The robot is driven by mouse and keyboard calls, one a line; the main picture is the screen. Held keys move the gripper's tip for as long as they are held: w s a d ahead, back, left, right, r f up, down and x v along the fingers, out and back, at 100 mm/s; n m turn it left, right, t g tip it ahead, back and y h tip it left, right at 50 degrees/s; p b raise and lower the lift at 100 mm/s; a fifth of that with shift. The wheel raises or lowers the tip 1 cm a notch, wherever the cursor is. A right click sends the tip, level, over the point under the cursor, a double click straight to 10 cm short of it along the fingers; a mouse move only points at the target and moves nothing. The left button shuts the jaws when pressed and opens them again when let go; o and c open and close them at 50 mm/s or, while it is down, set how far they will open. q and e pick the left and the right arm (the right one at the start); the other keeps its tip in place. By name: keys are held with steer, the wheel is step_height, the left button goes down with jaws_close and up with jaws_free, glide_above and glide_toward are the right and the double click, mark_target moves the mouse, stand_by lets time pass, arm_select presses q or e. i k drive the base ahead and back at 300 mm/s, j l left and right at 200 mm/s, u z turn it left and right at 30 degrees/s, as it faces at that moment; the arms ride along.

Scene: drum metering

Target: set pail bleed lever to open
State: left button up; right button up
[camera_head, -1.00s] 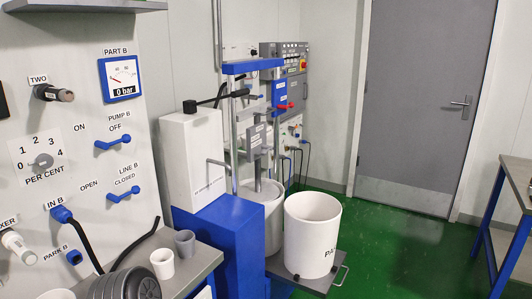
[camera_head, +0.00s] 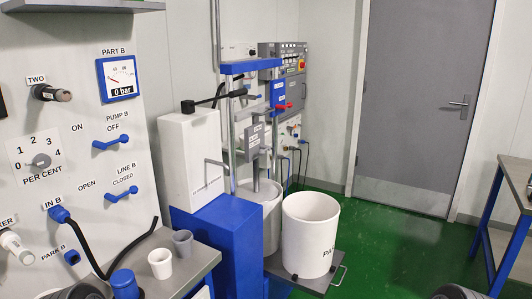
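The pail press has a blue crossbar (camera_head: 251,66) on upright posts, with a white pail (camera_head: 270,193) below it. A black-handled lever (camera_head: 205,102) lies across the top of the white cabinet beside the press. A small red handle (camera_head: 284,106) shows behind the crossbar. I cannot read which of these is labelled as the bleed lever, nor its setting. Neither gripper shows. Only dark rounded parts that look like my arms show at the bottom edge.
A white drum (camera_head: 310,232) stands on a low platform (camera_head: 300,283) in front of the press. Two cups (camera_head: 160,264) and a blue-topped object (camera_head: 124,281) sit on the bench at lower left. A wall panel (camera_head: 75,140) carries blue levers. Green floor (camera_head: 400,245) is clear towards the door.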

mark_target(263, 150)
steer(key=i+l, duration=0.25)
steer(key=l, duration=0.15)
steer(key=i+l, duration=0.25)
steer(key=l, duration=0.15)
steer(key=i+l, duration=0.25)
steer(key=l, duration=0.15)
steer(key=i+l+u, duration=0.1)
steer(key=i+l, duration=0.4)
steer(key=l, duration=0.3)
steer(key=i+l, duration=0.25)
steer(key=l, duration=0.15)
steer(key=i+l, duration=0.25)
steer(key=l, duration=0.2)
steer(key=u, duration=0.05)
